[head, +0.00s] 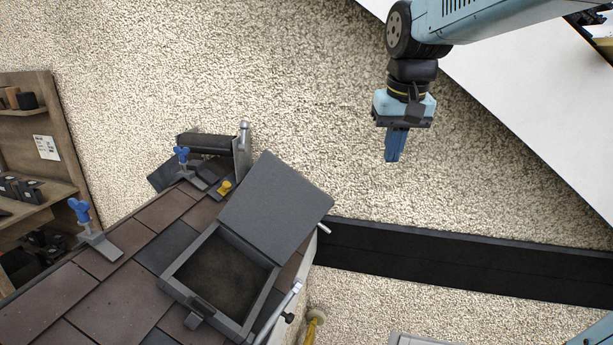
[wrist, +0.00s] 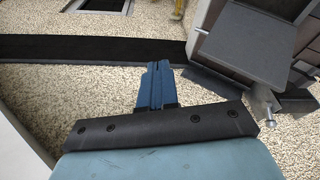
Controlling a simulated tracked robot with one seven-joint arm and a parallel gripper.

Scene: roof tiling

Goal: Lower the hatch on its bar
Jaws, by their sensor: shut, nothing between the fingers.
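The hatch lid (head: 275,208) is a flat dark grey panel standing raised and tilted at the back of its square frame (head: 192,287) on the tiled roof. The opening in the frame shows a brown inside. A dark latch or handle sits on the frame's front edge. A pale metal bar (head: 277,311) runs along the frame's right side. My gripper (head: 394,160) is shut and empty, up in the air to the right of the lid and apart from it. In the wrist view the blue fingers (wrist: 155,68) are together, and the lid (wrist: 247,45) shows at upper right.
Brown and grey tiles (head: 110,285) cover the roof, with blue-handled clamps (head: 95,235) at left. A metal post (head: 243,145) stands behind the lid. A dark beam (head: 450,250) crosses at right. A wooden shelf (head: 35,150) stands far left. The air around my gripper is clear.

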